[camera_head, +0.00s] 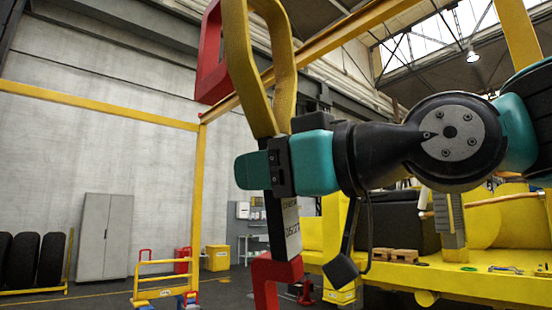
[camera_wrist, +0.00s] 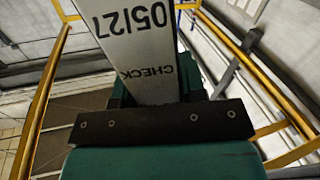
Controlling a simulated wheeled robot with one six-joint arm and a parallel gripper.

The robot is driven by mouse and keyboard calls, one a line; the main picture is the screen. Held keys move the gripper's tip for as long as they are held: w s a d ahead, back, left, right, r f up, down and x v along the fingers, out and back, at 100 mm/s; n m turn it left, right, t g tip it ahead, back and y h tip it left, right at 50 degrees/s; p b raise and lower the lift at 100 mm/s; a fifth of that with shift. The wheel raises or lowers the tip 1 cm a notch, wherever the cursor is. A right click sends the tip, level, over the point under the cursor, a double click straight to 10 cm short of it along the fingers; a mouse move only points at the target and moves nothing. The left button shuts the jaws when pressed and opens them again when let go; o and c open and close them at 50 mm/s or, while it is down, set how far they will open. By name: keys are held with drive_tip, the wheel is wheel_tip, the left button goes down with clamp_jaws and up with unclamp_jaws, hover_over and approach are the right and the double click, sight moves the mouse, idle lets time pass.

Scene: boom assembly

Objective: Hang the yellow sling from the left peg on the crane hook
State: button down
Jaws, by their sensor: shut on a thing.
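The yellow sling (camera_head: 282,70) shows as an upright loop at the top of the head view. Its top is cut off by the picture edge. A red hook-shaped end (camera_head: 274,278) is below the label. A red squared hook (camera_head: 211,60), seemingly the crane hook, is beside the loop's left strand. They overlap in the picture; I cannot tell whether they touch.
A yellow beam (camera_head: 325,47) runs behind the loop to a yellow post (camera_head: 198,200). A yellow machine deck (camera_head: 470,283) with small items is at the right. A grey cabinet (camera_head: 105,236) and tyres (camera_head: 50,258) stand by the far wall. The left middle is open.

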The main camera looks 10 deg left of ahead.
drive_tip(key=w+a+f, duration=0.5)
drive_tip(key=a, duration=0.1)
drive_tip(key=shift+w+a+f+b, duration=0.2)
drive_tip(key=shift+w+a+b, duration=0.1)
drive_tip(key=shift+b, duration=0.05)
idle(1.4)
drive_tip(key=shift+f, duration=0.1)
idle(0.5)
